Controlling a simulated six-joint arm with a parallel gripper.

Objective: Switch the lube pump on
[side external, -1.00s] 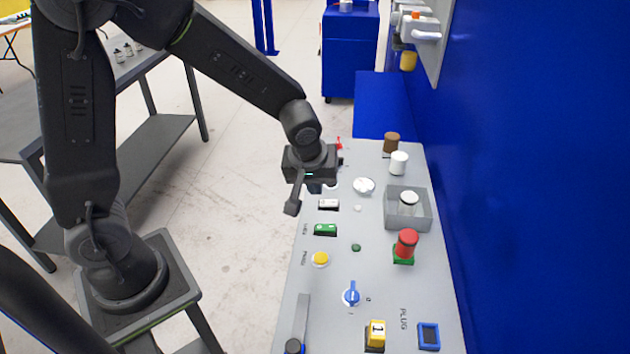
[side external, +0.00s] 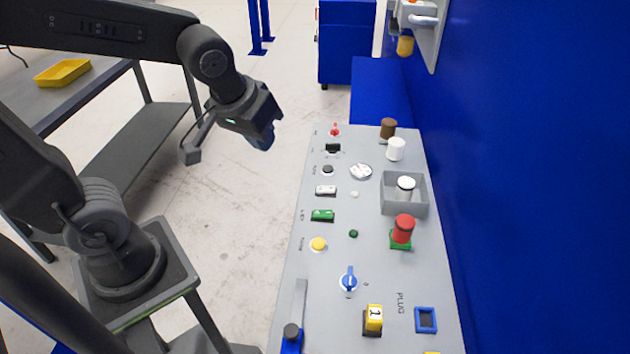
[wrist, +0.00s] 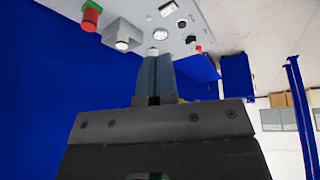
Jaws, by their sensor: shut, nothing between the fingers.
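The grey control panel (side external: 380,270) carries a column of controls along its left side. These include a green rocker switch (side external: 322,215), a white rocker switch (side external: 325,190), a black switch (side external: 333,148), a black round button (side external: 328,170) and a yellow button (side external: 318,244). The labels beside them are too small to read surely, so I cannot tell which one is the lube pump's. My gripper (side external: 264,138) is shut and empty, in the air left of the panel's far end. Its closed fingers (wrist: 155,75) show in the wrist view.
A red knob on a green base (side external: 402,232), a grey tray (side external: 386,195) holding a white-topped cylinder (side external: 405,188), a blue rotary knob (side external: 349,280) and a lever (side external: 292,330) stand on the panel. A blue wall (side external: 530,180) bounds the right.

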